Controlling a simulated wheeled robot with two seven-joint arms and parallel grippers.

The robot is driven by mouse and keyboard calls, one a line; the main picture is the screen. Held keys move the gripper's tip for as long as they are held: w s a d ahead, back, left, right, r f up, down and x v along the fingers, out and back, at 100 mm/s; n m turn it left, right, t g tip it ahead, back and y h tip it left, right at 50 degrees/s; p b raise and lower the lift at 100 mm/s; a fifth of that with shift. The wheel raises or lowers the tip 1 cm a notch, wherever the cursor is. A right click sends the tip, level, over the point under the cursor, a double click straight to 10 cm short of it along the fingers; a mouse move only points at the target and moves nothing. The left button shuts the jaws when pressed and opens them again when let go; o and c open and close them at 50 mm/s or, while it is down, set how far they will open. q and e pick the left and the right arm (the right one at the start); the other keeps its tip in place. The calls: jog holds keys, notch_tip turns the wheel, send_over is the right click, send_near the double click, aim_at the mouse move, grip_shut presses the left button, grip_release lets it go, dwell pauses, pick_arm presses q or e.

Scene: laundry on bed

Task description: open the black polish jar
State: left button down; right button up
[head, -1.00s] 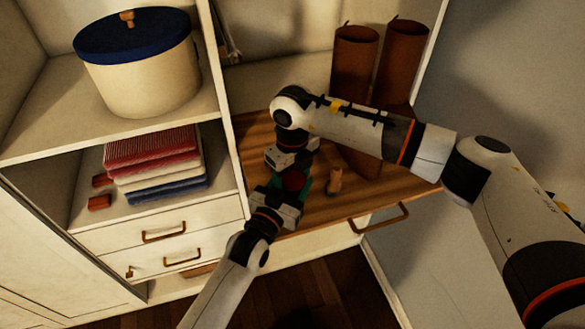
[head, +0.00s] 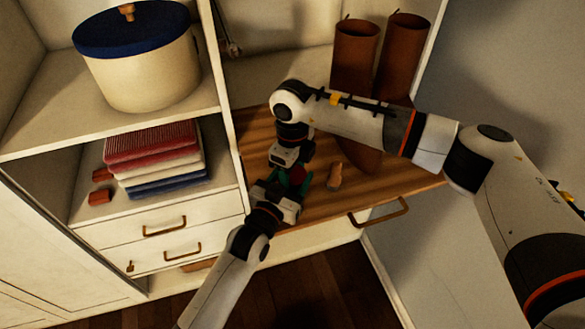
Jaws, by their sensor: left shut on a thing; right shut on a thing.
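My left gripper (head: 284,191) reaches up from below, and my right gripper (head: 298,170) points down from above. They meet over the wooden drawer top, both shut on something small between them. A small dark red piece (head: 298,175) with green finger parts beside it shows between the jaws. The black polish jar itself is mostly hidden by the grippers. I cannot tell its lid from its body, or whether they are apart.
A small tan wooden item (head: 335,177) lies just right of the grippers. Folded towels (head: 155,160) and a blue-lidded round box (head: 140,70) occupy the left shelves. The wooden surface (head: 390,185) is clear at right.

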dwell(0.9)
jog(key=o, duration=1.1)
jog(key=shift+r, duration=0.1)
notch_tip(320, 180, up, 4)
jog(key=shift+f, duration=0.1)
jog(key=shift+r, duration=0.3)
jog(key=shift+c, duration=1)
notch_tip(320, 180, up, 2)
jog(key=shift+r+m, duration=0.1)
jog(key=shift+m, duration=1.1)
jog(key=shift+c, duration=0.5)
jog(key=shift+r+m, duration=0.4)
jog(key=shift+m, duration=0.4)
jog(key=shift+f, duration=3.85)
